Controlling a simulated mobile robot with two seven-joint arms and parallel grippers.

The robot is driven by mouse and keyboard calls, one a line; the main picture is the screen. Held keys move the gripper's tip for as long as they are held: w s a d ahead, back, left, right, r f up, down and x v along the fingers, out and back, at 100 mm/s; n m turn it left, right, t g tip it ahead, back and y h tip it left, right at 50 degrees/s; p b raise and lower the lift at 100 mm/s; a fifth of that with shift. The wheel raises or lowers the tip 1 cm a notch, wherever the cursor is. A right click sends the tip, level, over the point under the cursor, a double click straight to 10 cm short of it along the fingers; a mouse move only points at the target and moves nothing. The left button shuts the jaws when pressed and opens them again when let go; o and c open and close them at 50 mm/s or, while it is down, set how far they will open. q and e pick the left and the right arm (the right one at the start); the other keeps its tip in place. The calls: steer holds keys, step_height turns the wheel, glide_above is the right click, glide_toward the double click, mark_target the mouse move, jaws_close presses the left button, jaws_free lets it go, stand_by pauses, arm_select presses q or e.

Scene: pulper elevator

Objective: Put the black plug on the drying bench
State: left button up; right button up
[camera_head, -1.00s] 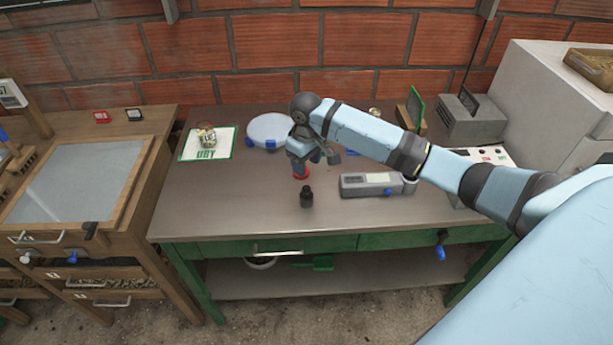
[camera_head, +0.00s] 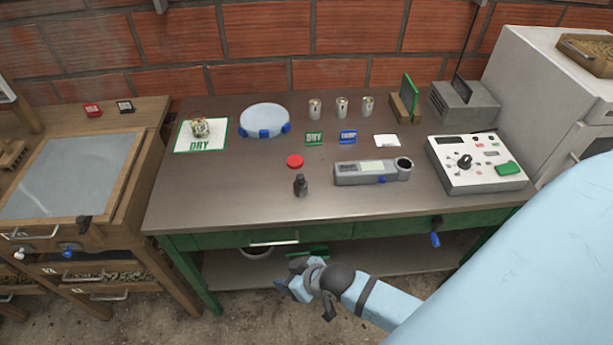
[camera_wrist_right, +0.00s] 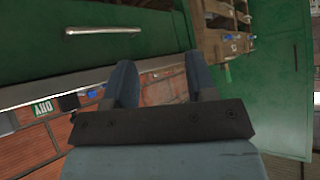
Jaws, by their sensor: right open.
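The small black plug (camera_head: 300,186) stands upright on the brown top of the green bench (camera_head: 225,205), near its front edge. A wooden bench (camera_head: 150,110) with a grey panel is at the left; no label shows which bench is the drying bench. My right gripper (camera_head: 293,284) is low in front of the green bench, below its top and apart from the plug. In the right wrist view its two blue fingers (camera_wrist_right: 160,75) are spread with nothing between them. My left gripper is out of view.
A red disc (camera_head: 295,161) lies behind the plug, and a grey device (camera_head: 365,173) is to its right. A control box (camera_head: 475,163) is at the right. The front left of the top is clear.

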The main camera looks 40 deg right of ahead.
steer(key=s+t, duration=0.2)
steer(key=s, duration=0.4)
steer(key=shift+s+r+h, duration=0.3)
steer(key=shift+s+r, duration=0.05)
steer(key=shift+s, duration=0.05)
